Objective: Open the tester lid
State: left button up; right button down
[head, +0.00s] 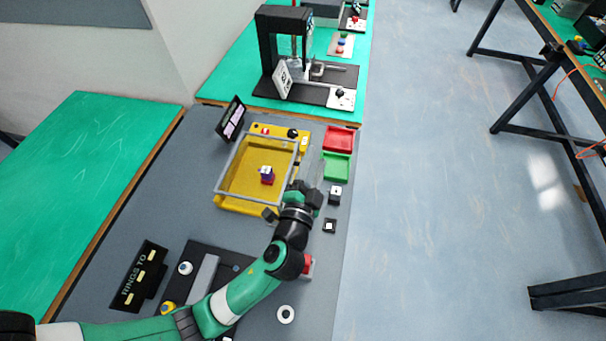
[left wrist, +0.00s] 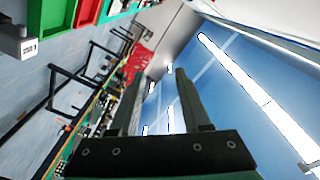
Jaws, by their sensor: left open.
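The tester is a yellow box (head: 231,205) on the grey table. Its clear lid with a grey frame (head: 227,161) lies over the top and looks shut. A small purple and red block (head: 267,175) shows inside through the lid. My left gripper (head: 308,180) is at the tester's right side, by the lid's front right corner. I cannot tell whether it touches the lid. In the left wrist view my left gripper (left wrist: 161,80) has its two fingers apart with nothing held between them. My right gripper is not in view.
A red tray (head: 339,138) and a green tray (head: 337,166) stand right of the tester. Small black switches (head: 330,225) lie near the right edge. A tilted dark display (head: 230,118) stands behind the tester. A red block (head: 308,265) is partly hidden by my arm.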

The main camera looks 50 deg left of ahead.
pick_arm(q)
jog(key=s+f+m+b, duration=0.1)
jog(key=f, duration=0.4)
jog(key=s+a+f+m+b, duration=0.1)
jog(key=s+f+m, duration=0.1)
jog(key=f, duration=0.2)
jog(key=s+f+m, duration=0.1)
jog(key=s+f, duration=0.1)
jog(key=f, duration=0.3)
jog(key=shift+s+a+f+m+g+y+b, duration=0.2)
jog(key=shift+f+m+g+y+b, duration=0.1)
jog(key=shift+f+m+b, duration=0.1)
jog(key=shift+w+f, duration=0.25)
jog(key=shift+a+r, duration=0.1)
jog(key=b+x, duration=0.1)
jog(key=x, duration=0.6)
jog(key=shift+w+a+r, duration=0.1)
jog(key=shift+w+a, duration=0.1)
grip_shut()
